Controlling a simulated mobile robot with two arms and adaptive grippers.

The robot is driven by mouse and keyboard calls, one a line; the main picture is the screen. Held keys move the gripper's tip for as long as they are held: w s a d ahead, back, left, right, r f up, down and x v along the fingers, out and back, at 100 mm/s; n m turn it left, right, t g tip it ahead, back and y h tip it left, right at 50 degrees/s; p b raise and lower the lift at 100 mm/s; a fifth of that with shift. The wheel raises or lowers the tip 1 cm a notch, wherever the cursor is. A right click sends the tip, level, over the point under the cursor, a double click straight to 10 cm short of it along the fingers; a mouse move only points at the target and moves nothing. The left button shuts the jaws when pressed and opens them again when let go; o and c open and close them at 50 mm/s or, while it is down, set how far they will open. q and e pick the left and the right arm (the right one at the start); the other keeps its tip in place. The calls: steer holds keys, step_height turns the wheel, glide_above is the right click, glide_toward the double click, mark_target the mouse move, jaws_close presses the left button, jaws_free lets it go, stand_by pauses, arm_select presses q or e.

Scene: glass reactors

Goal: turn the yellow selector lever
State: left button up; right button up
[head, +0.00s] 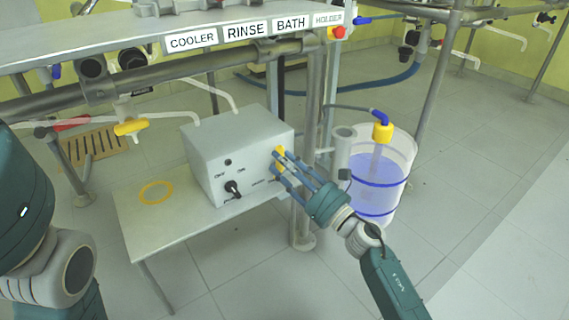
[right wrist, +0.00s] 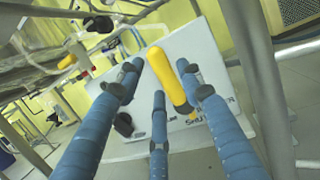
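The yellow selector lever (head: 279,158) is on the right side of the grey control box (head: 212,160). In the right wrist view, the lever (right wrist: 170,80) slants across the white box face (right wrist: 205,50). My right gripper (head: 284,169) is at that side of the box, its blue fingers pointing at the lever. In the wrist view, its fingers (right wrist: 160,82) are spread, with the lever between them. They hide part of the lever in the head view, and I cannot tell whether any finger touches it. My left gripper is out of view; only my left arm shows.
The box stands on a low table with a yellow ring (head: 156,192). A black knob (head: 233,189) is on its front. A clear bucket of blue liquid (head: 378,180) stands to the right. A metal post (head: 309,150) rises close to my right gripper. A labelled shelf (head: 245,32) hangs above.

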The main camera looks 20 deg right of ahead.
stand_by(0.3)
steer(key=v, duration=1.2)
